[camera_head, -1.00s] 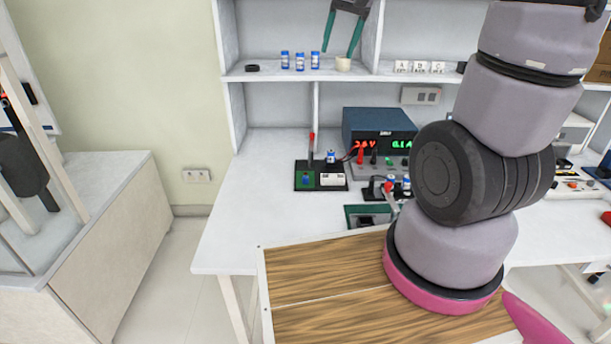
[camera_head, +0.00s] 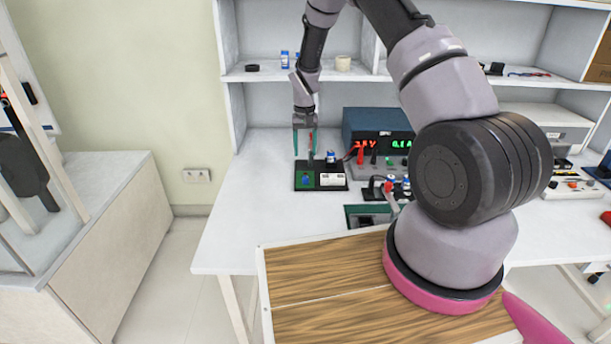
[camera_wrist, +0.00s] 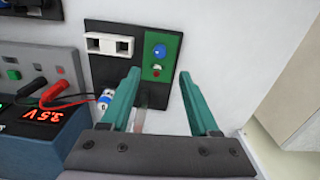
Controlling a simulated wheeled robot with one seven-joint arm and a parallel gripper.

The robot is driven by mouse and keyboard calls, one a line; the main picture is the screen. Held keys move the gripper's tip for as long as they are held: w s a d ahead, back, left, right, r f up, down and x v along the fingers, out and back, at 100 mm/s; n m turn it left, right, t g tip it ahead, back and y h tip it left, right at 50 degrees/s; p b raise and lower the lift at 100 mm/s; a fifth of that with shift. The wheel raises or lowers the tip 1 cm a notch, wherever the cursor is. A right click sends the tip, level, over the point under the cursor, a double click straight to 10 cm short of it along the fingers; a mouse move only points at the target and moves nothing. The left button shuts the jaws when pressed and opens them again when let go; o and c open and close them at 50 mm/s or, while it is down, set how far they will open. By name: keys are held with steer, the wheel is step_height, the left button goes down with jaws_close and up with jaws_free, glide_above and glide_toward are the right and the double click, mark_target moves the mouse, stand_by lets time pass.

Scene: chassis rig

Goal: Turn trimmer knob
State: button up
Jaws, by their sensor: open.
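A blue knob (camera_head: 306,179), which appears to be the trimmer knob, sits on the green part of a small dark board (camera_head: 333,187) on the bench. In the wrist view the blue knob (camera_wrist: 159,51) is round, with a small red part (camera_wrist: 156,71) beside it. My gripper (camera_head: 304,150) points down above the board's left part, open, with its green fingers apart. In the wrist view my gripper (camera_wrist: 158,74) has its fingertips on either side of the green panel, short of the knob. A pale upright rod (camera_wrist: 141,121) shows between the fingers.
A white block (camera_head: 333,179) and a small blue-white bottle (camera_head: 331,157) are at the board. A power supply (camera_head: 376,128) with red digits and leads stands to the right. A green tray-like piece (camera_head: 368,216) lies in front. The bench left of the board is clear.

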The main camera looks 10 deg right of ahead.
mark_target(306, 177)
step_height(306, 177, down, 11)
steer(key=shift+r, duration=0.1)
stand_by(0.3)
steer(key=shift+c, duration=0.4)
jaws_close()
